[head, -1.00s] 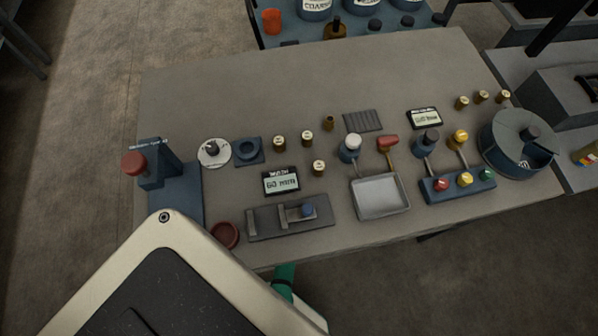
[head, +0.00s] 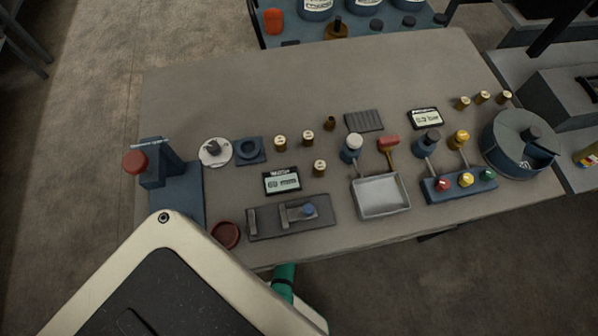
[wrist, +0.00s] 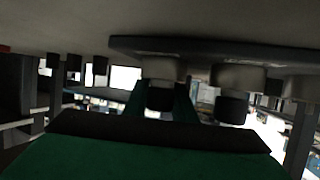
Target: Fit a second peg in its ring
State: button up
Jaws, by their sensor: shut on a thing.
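In the wrist view, my gripper (wrist: 161,106) has its fingers on both sides of a dark peg (wrist: 160,98), shut on it. The peg's upper end meets a grey ring (wrist: 160,68) under a dark plate (wrist: 205,50); how far it is inside I cannot tell. To the right, a second dark peg (wrist: 232,108) hangs straight down from another grey ring (wrist: 238,77). A third pale ring (wrist: 302,86) is partly cut off by the frame. In the head view, only a green piece of my arm (head: 284,277) shows at the table's front edge; the fingers are hidden.
A broad surface (wrist: 60,25) spans the top of the wrist view. The table (head: 230,95) in the head view holds brass pegs (head: 280,143), a tray (head: 381,196), a blue lamp block (head: 455,188) and a round pot (head: 518,142). The table's back left is clear.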

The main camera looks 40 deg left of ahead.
jog(key=o, duration=1.1)
jog(key=shift+s+d+r, duration=0.2)
jog(key=shift+s+r, duration=0.05)
jog(key=shift+s, duration=0.45)
jog(key=v, duration=0.9)
jog(key=shift+s+d+r, duration=0.1)
jog(key=shift+d, duration=0.05)
